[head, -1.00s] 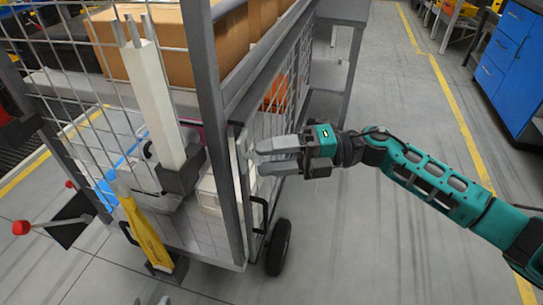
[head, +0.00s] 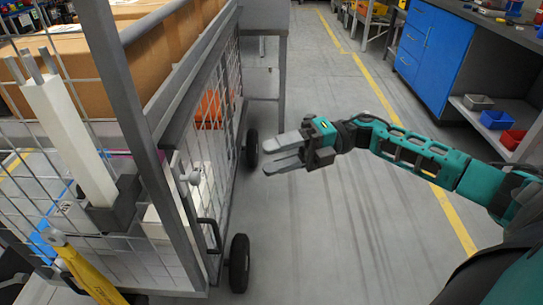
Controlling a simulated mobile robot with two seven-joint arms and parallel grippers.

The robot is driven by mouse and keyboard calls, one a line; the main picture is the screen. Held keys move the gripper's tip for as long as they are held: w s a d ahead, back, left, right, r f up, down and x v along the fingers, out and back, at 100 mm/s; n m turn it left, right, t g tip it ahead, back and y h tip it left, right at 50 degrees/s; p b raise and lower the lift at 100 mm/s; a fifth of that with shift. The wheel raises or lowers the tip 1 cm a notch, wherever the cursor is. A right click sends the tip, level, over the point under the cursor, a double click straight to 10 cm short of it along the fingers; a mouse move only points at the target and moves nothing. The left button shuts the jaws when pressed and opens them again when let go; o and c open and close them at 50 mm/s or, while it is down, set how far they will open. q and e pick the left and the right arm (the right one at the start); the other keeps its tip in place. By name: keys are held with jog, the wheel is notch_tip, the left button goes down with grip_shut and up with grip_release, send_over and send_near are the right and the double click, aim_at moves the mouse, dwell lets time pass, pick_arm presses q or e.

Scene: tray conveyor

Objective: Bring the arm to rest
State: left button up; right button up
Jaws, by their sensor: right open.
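My right gripper (head: 284,153) is in the middle of the head view, on the end of the teal right arm (head: 420,155) that comes in from the right. Its two grey fingers are apart and point left, with nothing between them. It hangs over bare floor, to the right of the wire-mesh cart (head: 150,150), with a gap between fingertips and mesh. My left gripper is not in view.
The cart stands on black wheels (head: 239,263) and holds cardboard boxes (head: 130,60). A yellow tool (head: 85,275) is at the lower left. A blue cabinet (head: 436,55) and workbench stand at the right. The grey floor between cart and cabinet is clear.

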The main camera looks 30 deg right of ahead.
dwell(0.3)
jog(key=w+a+f+m+t+h+p, duration=0.1)
jog(key=a+f+m+t+h+p, duration=0.15)
jog(key=m+t, duration=0.55)
jog(key=a+f+m+t+h+p, duration=0.1)
jog(key=a+m+t+h+p, duration=0.3)
jog(key=m, duration=0.7)
pick_arm(q)
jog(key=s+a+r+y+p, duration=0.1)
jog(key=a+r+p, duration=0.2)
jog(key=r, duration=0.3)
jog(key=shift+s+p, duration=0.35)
jog(key=shift+p, duration=0.1)
pick_arm(e)
jog(key=s+a+f+m+g+h, duration=0.2)
jog(key=s+f+m+g+h, duration=0.2)
jog(key=s+f+m+h, duration=0.4)
jog(key=s+f+m, duration=0.3)
jog(key=m, duration=0.2)
jog(key=shift+s+f+g, duration=0.25)
jog(key=shift+g, duration=0.15)
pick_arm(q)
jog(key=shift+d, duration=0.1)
pick_arm(e)
jog(key=shift+h, duration=0.25)
jog(key=shift+c, duration=0.2)
